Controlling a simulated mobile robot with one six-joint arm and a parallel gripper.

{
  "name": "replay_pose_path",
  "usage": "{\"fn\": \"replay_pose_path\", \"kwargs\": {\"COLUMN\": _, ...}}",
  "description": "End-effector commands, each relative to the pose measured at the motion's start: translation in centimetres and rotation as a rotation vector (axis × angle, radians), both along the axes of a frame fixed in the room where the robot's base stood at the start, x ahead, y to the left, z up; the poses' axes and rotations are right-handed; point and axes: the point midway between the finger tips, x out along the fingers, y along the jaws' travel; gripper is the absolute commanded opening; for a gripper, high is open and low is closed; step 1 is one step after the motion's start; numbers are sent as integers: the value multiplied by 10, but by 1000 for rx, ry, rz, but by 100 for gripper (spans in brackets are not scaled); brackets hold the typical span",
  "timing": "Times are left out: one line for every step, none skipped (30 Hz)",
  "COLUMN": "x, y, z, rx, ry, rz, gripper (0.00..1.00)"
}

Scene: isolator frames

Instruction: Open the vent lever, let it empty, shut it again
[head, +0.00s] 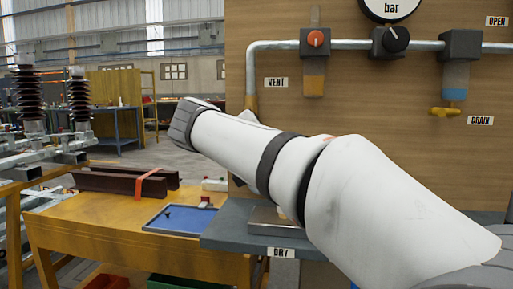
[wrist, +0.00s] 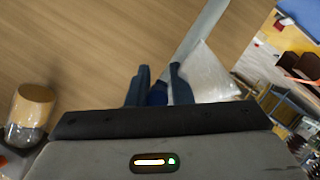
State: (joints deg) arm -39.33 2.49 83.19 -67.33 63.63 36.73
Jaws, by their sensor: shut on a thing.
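In the wrist view my gripper (wrist: 158,82) has its two dark fingers closed around a small blue piece (wrist: 158,95), beside the pipe on the wooden panel. This piece may be the vent lever, but its shape and angle are mostly hidden. A pale, translucent piece (wrist: 208,76) lies just right of the fingers. In the head view my arm hides the gripper and what it holds. The VENT label (head: 275,83) is on the panel, near the pipe's downward run (head: 251,80) and a block with a red knob (head: 316,38).
A gauge (head: 390,8), a black knob (head: 396,40) and a bowl with blue contents (head: 456,76) are on the panel, with a yellow drain valve (head: 445,111) below. A blue tray (head: 165,222) lies on the yellow bench (head: 75,230). A DRY label (head: 282,253) is below the grey shelf.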

Motion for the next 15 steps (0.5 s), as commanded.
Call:
{"fn": "replay_pose_path", "kwargs": {"x": 1, "y": 3, "z": 3, "rx": 14, "ry": -11, "rz": 10, "gripper": 0}}
{"fn": "replay_pose_path", "kwargs": {"x": 1, "y": 4, "z": 3, "rx": 22, "ry": -12, "rz": 9, "gripper": 0}}
{"fn": "replay_pose_path", "kwargs": {"x": 1, "y": 5, "z": 4, "rx": 32, "ry": -14, "rz": 9, "gripper": 0}}
{"fn": "replay_pose_path", "kwargs": {"x": 1, "y": 5, "z": 4, "rx": 38, "ry": -14, "rz": 9, "gripper": 0}}
{"fn": "replay_pose_path", "kwargs": {"x": 1, "y": 5, "z": 4, "rx": 44, "ry": -15, "rz": 9, "gripper": 0}}
{"fn": "replay_pose_path", "kwargs": {"x": 1, "y": 6, "z": 4, "rx": 50, "ry": -17, "rz": 9, "gripper": 0}}
{"fn": "replay_pose_path", "kwargs": {"x": 1, "y": 6, "z": 4, "rx": 54, "ry": -17, "rz": 10, "gripper": 0}}
{"fn": "replay_pose_path", "kwargs": {"x": 1, "y": 6, "z": 5, "rx": 56, "ry": -17, "rz": 10, "gripper": 0}}
{"fn": "replay_pose_path", "kwargs": {"x": 1, "y": 6, "z": 5, "rx": 60, "ry": -18, "rz": 9, "gripper": 0}}
{"fn": "replay_pose_path", "kwargs": {"x": 1, "y": 7, "z": 5, "rx": 60, "ry": -18, "rz": 9, "gripper": 0}}
{"fn": "replay_pose_path", "kwargs": {"x": 1, "y": 7, "z": 5, "rx": 62, "ry": -19, "rz": 10, "gripper": 0}}
{"fn": "replay_pose_path", "kwargs": {"x": 1, "y": 7, "z": 6, "rx": 63, "ry": -19, "rz": 10, "gripper": 0}}
{"fn": "replay_pose_path", "kwargs": {"x": 1, "y": 7, "z": 6, "rx": 63, "ry": -19, "rz": 10, "gripper": 0}}
{"fn": "replay_pose_path", "kwargs": {"x": 1, "y": 7, "z": 6, "rx": 62, "ry": -20, "rz": 10, "gripper": 0}}
{"fn": "replay_pose_path", "kwargs": {"x": 1, "y": 7, "z": 6, "rx": 62, "ry": -21, "rz": 10, "gripper": 0}}
